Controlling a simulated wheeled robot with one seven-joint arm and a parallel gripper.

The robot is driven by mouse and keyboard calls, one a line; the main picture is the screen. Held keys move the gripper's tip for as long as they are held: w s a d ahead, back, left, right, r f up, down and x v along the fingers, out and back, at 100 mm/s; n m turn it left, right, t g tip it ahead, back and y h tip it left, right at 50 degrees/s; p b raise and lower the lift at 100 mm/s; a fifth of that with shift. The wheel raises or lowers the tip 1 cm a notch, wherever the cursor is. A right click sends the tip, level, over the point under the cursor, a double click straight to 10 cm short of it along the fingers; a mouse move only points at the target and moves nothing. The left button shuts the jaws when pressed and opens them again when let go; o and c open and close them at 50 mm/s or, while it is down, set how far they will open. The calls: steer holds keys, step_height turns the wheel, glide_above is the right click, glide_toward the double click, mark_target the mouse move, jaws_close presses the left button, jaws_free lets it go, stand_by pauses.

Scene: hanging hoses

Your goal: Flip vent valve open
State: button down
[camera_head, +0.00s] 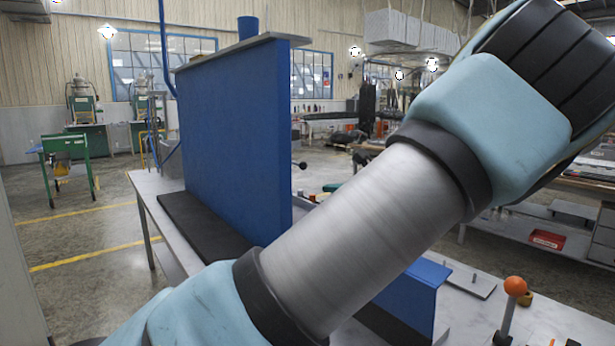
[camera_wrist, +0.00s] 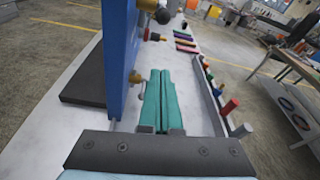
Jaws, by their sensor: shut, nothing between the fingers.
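In the wrist view my gripper (camera_wrist: 160,73) has its two teal fingers together, with nothing between them. It points along the right side of an upright blue panel (camera_wrist: 118,58). A brass fitting (camera_wrist: 135,77) sticks out of the panel just left of my fingertips, and a thin grey handle seems to hang below it. Farther along are a brass fitting with a dark end (camera_wrist: 153,36) and a dark round knob (camera_wrist: 163,16). I cannot tell for sure which fitting is the vent valve. In the head view the blue panel (camera_head: 232,130) shows, but my arm hides the gripper.
The panel stands on a grey table (camera_head: 150,190) with a black strip (camera_head: 205,225) along its base. An orange ball on a stick (camera_head: 515,287) stands at the right. In the wrist view, colourful upright pegs (camera_wrist: 229,106) line the right side, and coloured flat pieces (camera_wrist: 184,42) lie beyond.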

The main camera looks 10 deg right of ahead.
mark_target(296, 164)
steer(key=shift+w, duration=0.1)
steer(key=w+a+r+p, duration=0.1)
steer(key=w+a+p, duration=0.3)
steer(key=w, duration=0.4)
steer(key=shift+r+p, duration=0.35)
steer(key=shift+p, duration=0.25)
steer(key=shift+a+r, duration=0.15)
